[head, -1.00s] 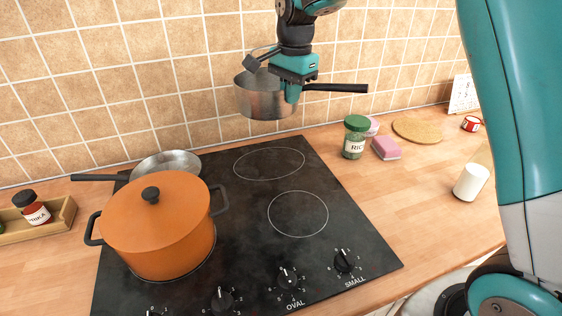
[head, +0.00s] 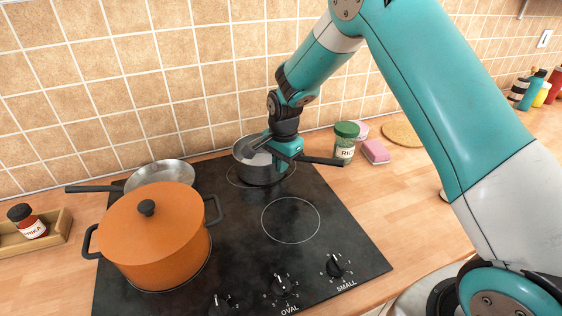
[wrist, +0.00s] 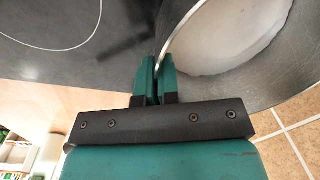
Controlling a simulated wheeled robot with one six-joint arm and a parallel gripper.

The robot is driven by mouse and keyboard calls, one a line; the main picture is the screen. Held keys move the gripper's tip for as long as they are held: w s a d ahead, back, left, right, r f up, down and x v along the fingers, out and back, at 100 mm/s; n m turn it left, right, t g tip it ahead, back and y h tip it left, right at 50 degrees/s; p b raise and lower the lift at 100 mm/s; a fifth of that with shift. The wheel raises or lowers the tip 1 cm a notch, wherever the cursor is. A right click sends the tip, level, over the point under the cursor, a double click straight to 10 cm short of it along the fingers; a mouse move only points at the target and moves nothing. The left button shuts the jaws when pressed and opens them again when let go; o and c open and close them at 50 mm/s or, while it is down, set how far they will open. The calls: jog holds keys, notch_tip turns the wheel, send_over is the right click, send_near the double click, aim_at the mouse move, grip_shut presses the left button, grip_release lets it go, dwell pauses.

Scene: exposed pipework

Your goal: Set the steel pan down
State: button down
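The steel pan (head: 257,170) is at the back right ring of the black hob, upright, its black handle (head: 318,160) pointing right. Its base looks at or very near the glass; I cannot tell for sure that it touches. My gripper (head: 277,160) is over the pan's right side. In the wrist view my gripper's teal fingers (wrist: 154,82) are closed with the pan's rim (wrist: 172,40) between them. The pan's pale inside (wrist: 222,40) shows there, and it looks empty.
An orange lidded pot (head: 155,240) and a shallow frying pan (head: 160,174) fill the hob's left side. The front right ring (head: 291,219) is clear. A green-lidded rice jar (head: 345,143) and a pink sponge (head: 375,152) stand right of the handle.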

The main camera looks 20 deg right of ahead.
jog(key=shift+f, duration=0.15)
jog(key=c, duration=1.4)
grip_release()
jog(key=shift+o, duration=0.2)
notch_tip(320, 180, up, 12)
jog(key=b, duration=0.2)
jog(key=s+a+r+n+y, duration=0.1)
jog(key=s+a+r+n, duration=0.1)
jog(key=s+n, duration=0.4)
jog(key=s+a+r+n+y, duration=0.1)
jog(key=s+a+r+n, duration=0.2)
jog(key=s+n, duration=0.4)
jog(key=s+a+r+n+y, duration=0.1)
jog(key=s+n, duration=0.5)
jog(key=s, duration=1.4)
jog(key=shift+a+r+n+g+y, duration=0.4)
jog(key=shift+a+r, duration=0.3)
jog(key=shift+a, duration=0.35)
